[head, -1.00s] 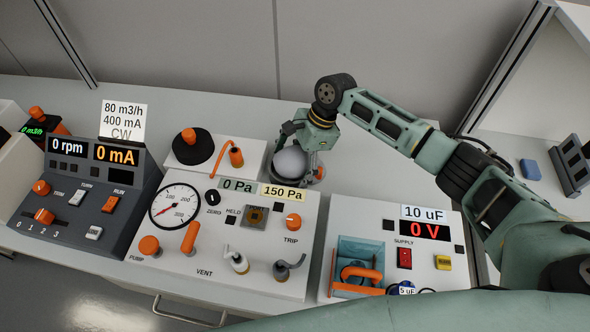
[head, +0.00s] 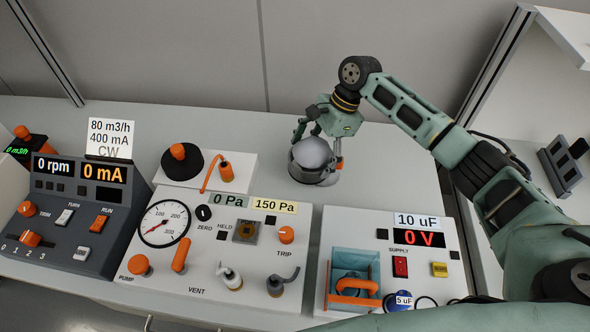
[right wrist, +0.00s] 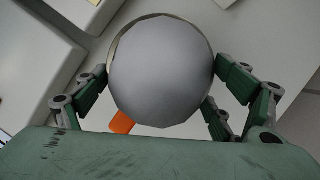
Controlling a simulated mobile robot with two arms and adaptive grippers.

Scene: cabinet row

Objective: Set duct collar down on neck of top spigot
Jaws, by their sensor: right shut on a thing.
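My right gripper (head: 318,143) reaches down from the upper right and is shut on a grey, round-topped part, which I take as the duct collar (head: 313,156). A metallic band rings it, and an orange tab (head: 340,163) shows at its right side. In the right wrist view the grey dome (right wrist: 162,72) fills the space between the green fingers, with an orange tab (right wrist: 122,123) below it. The dome hides whatever lies under it. I cannot tell whether its base touches the bench. I cannot pick out the top spigot or its neck. My left gripper is not in view.
A white box (head: 240,175) with a black orange-knobbed dome (head: 182,162) and an orange lead stands left of the held part. A gauge panel (head: 205,240) and a capacitor panel (head: 375,225) stand in front. The bench (head: 400,165) is clear to the right.

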